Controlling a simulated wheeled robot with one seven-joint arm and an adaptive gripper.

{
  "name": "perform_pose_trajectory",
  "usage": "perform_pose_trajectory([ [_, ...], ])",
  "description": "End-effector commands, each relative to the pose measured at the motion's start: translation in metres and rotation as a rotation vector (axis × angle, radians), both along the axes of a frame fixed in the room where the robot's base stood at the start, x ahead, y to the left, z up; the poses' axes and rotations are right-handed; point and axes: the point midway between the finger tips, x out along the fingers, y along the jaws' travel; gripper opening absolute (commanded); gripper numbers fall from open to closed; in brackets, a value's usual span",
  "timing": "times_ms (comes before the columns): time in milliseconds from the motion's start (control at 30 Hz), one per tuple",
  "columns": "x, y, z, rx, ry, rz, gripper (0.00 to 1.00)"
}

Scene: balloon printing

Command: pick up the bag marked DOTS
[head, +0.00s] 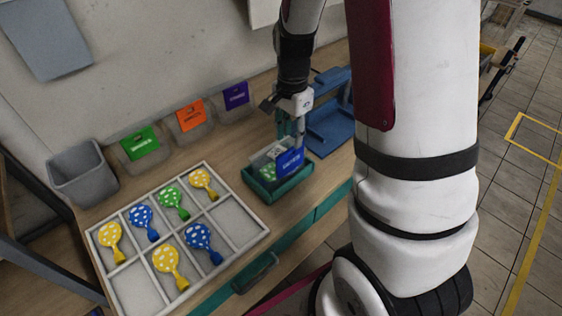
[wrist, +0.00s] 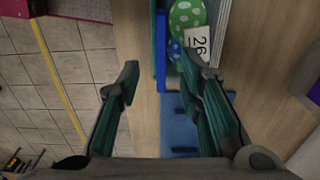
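A clear bag with a blue label (head: 290,161) stands in a small teal tray (head: 282,194) on the bench; the label's white lettering is too small to read. In the wrist view its blue label (wrist: 161,55) is seen nearly edge-on, beside a green spotted balloon (wrist: 187,14), a blue spotted one and a card marked 26 (wrist: 198,42). My gripper (head: 289,130) is just above the bag, pointing down. In the wrist view my gripper (wrist: 160,75) has its fingers spread, the label's edge lying between their lines. Whether a finger touches the bag cannot be told.
Bins with green (head: 139,143), orange (head: 190,114) and purple (head: 236,95) labels line the wall. A grey bin (head: 82,172) stands left. A divided white tray (head: 185,278) holds several spotted balloons. A blue stand (head: 329,128) is close right of the teal tray.

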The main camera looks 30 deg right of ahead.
Motion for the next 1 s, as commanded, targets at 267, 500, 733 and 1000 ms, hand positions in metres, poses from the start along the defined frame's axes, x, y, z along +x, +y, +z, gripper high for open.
perform_pose_trajectory([
  [267, -0.001, 0.000, -0.020, 0.001, 0.001, 0.000, 0.33],
  [500, 0.001, -0.002, -0.046, 0.001, 0.003, 0.000, 0.33],
  [733, 0.002, -0.001, -0.067, 0.001, 0.000, 0.000, 0.33],
  [1000, 0.003, -0.001, -0.068, 0.000, -0.001, 0.001, 0.33],
])
